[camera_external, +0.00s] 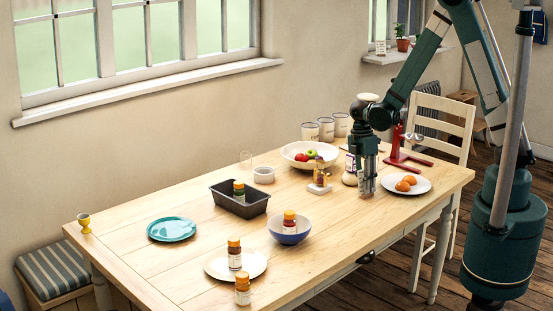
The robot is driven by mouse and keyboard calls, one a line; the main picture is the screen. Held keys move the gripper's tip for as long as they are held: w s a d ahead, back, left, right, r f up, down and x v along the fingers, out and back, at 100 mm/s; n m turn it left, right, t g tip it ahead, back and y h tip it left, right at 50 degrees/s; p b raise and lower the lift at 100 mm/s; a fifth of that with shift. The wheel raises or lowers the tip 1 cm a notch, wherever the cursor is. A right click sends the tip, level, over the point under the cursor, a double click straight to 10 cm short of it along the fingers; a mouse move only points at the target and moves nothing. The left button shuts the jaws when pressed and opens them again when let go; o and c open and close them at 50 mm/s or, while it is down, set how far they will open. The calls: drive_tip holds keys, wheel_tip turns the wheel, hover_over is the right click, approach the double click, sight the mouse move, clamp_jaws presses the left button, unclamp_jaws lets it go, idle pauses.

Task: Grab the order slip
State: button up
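I cannot make out an order slip for certain. A small pale upright card (380,47) stands on the right windowsill, too small to read. My gripper (366,190) points straight down over the right part of the wooden table (205,262), between a small wooden stand (320,188) and a white plate (420,186) with orange fruit. Its fingertips are low, near the tabletop; I cannot tell whether they touch it. The fingers look dark and close together, and nothing held between them can be made out. The gripper hides part of the table behind it.
A fruit bowl (293,150), several pale canisters (327,128) and a red stand (398,160) are behind the gripper. To the left are a black loaf tin (257,207), a blue-white bowl (289,238), orange-capped bottles (234,256) and a teal plate (172,229). The front right tabletop is clear.

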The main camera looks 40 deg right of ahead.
drive_tip(key=shift+c, duration=0.6)
clamp_jaws()
drive_tip(key=shift+r+p, duration=0.2)
drive_tip(key=shift+p, duration=0.1)
drive_tip(key=shift+r, duration=0.15)
drive_tip(key=shift+r+p, duration=0.95)
drive_tip(key=shift+r, duration=3.95)
